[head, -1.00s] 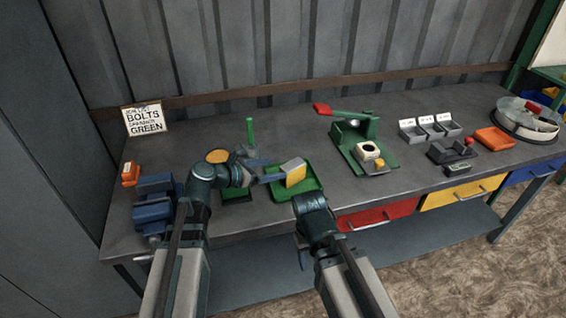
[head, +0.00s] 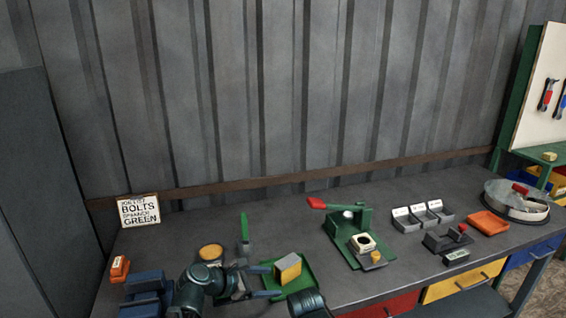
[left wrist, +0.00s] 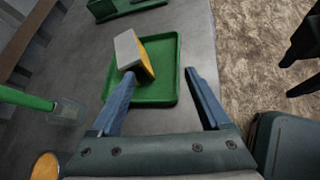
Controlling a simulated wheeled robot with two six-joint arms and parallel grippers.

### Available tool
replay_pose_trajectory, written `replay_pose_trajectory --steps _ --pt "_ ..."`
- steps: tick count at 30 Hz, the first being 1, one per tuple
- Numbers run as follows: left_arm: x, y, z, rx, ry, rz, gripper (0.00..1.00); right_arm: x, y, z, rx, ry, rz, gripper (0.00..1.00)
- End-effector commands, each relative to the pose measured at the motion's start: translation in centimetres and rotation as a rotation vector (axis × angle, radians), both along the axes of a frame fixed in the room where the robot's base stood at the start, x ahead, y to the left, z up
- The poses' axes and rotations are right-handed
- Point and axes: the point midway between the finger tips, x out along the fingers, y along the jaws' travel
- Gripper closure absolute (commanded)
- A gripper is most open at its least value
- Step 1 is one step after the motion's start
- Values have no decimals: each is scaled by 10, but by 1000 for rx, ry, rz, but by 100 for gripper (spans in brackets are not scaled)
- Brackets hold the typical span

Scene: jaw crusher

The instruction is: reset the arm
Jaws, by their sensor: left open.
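My left gripper (head: 274,281) is open, low over the bench at the left edge of a green tray (head: 307,270). A yellow and grey block (head: 288,268) sits tilted in or over this tray, just beyond the fingertips. In the left wrist view the gripper (left wrist: 160,74) has its fingers wide apart with nothing between them. There the left fingertip overlaps the lower end of the block (left wrist: 146,55); I cannot tell whether they touch. The tray (left wrist: 158,92) lies beneath. My right gripper does not show in the head view; only a dark joint of that arm does.
A green upright tool (head: 244,227) and a round yellow-topped item (head: 211,252) stand near my left arm. A blue vise (head: 146,284) is at left. A green press (head: 345,236) with a red handle, grey bins (head: 406,222) and an orange tray (head: 488,223) stand to the right.

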Motion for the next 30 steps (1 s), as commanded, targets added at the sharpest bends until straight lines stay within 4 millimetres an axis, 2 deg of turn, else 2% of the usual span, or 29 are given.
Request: replay_pose_trajectory --steps 1,3,7,12,18,21,24,30 --pt "-17 -15 -7 123 -48 -126 20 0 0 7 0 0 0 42" --pt "-40 -28 -22 311 -127 -329 20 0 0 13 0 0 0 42" --pt "-81 -38 -47 614 -262 -731 20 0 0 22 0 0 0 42" --pt "-127 -30 -64 914 -402 -1286 20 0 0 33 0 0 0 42" --pt "-159 -10 -65 1088 -477 -1809 20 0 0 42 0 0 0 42" --pt "-166 -3 -62 1118 -488 -1962 20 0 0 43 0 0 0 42" --pt "-169 1 -61 1131 -492 -2039 20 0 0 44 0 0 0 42" --pt "-169 3 -61 1133 -492 -2063 20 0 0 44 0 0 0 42"
